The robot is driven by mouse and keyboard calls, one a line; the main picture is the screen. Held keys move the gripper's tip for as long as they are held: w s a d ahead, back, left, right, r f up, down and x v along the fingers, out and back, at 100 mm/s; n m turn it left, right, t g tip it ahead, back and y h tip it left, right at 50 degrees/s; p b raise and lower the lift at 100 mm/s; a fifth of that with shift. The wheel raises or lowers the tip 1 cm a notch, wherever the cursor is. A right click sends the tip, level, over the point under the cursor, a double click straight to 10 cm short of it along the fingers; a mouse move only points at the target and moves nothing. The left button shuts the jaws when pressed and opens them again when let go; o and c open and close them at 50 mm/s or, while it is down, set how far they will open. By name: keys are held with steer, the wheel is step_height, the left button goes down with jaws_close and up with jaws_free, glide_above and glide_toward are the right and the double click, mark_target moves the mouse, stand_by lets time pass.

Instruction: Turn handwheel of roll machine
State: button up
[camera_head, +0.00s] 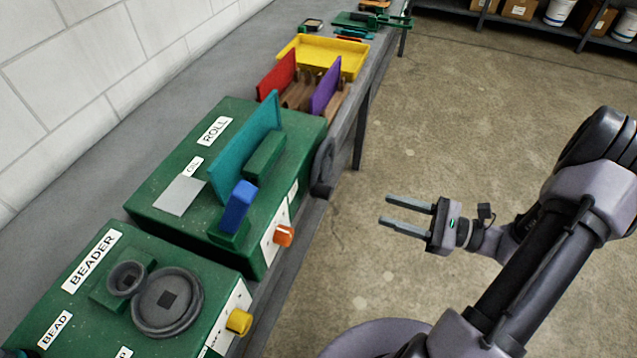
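The roll machine (165,206) is a green box labelled ROLL on the bench. Its dark handwheel (322,167) is on the side facing the aisle, near the bench's front edge, and is seen almost edge-on. An orange knob (284,236) is lower on the same side. A teal plate (246,150) and a blue block (237,206) stand on top of the machine. My gripper (388,212) is open and empty over the floor, to the right of and below the handwheel. Its two fingers point left, apart from the machine.
A green beader machine (75,323) with a yellow knob (239,321) stands in front on the bench (60,215). Beyond the roll machine are red and purple dividers and a yellow tray (350,62). Shelves with boxes are at the back right. The floor (440,110) is clear.

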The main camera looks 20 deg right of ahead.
mark_target(330, 194)
steer(key=b+x, duration=0.3)
steer(key=x, duration=1.3)
steer(key=shift+a+b, duration=0.25)
steer(key=shift+b, duration=0.1)
jaws_close()
stand_by(0.3)
